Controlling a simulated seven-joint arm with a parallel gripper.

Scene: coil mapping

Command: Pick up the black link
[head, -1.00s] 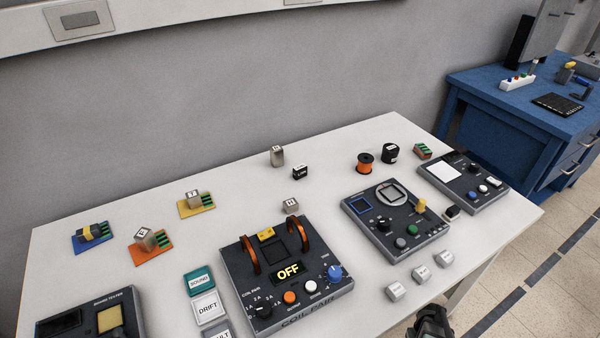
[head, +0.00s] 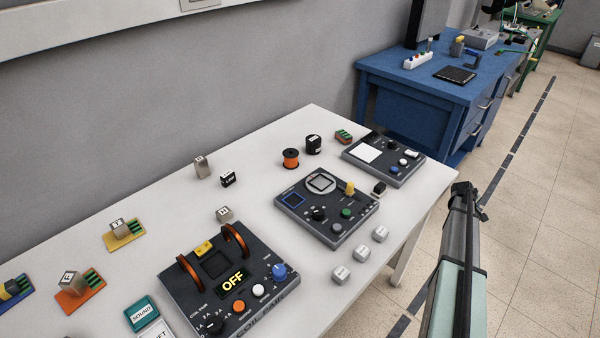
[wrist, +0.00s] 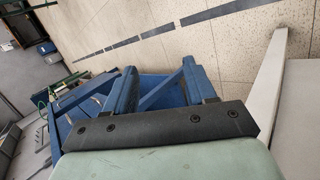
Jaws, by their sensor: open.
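The black link (head: 228,179) is a small black block with a white label, standing on the white table near its back, right of a small metal block. My gripper (head: 464,188) is off the table's right edge, over the floor, well away from the link. In the wrist view my gripper (wrist: 160,92) has its two fingers apart with nothing between them. The link is not in the wrist view.
The coil pair unit (head: 222,285), with two copper coils and an OFF display, stands in front of the link. A meter unit (head: 327,213), an orange spool (head: 290,158) and a black cylinder (head: 313,145) stand to the right. A blue bench (head: 400,110) is behind.

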